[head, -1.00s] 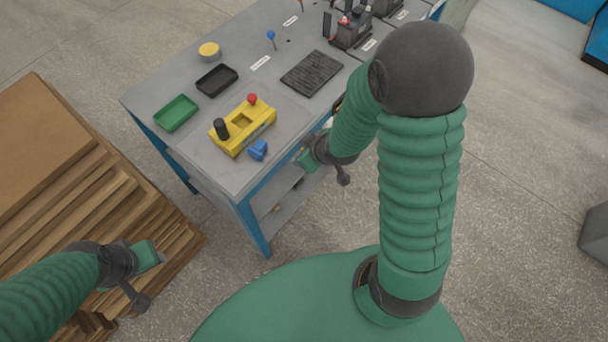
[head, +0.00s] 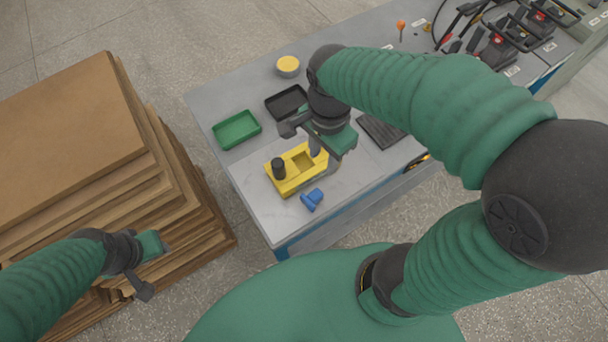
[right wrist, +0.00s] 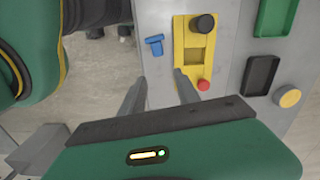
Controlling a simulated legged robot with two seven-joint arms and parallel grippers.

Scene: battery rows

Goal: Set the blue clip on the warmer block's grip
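The blue clip (head: 312,200) lies on the grey table, beside the near side of the yellow block (head: 285,187), which I take as the warmer block. A black knob (head: 278,168) stands on one end of the block. A red knob (right wrist: 203,86) on its other end shows in the right wrist view and is hidden in the head view.
A green tray (head: 215,130), a black tray (head: 270,108) and a yellow-topped round tin (head: 288,66) stand behind the block. A dark ribbed mat (head: 380,131) lies to the right. Stacked brown boards (head: 70,130) stand left of the table. Several tools stand at the far right.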

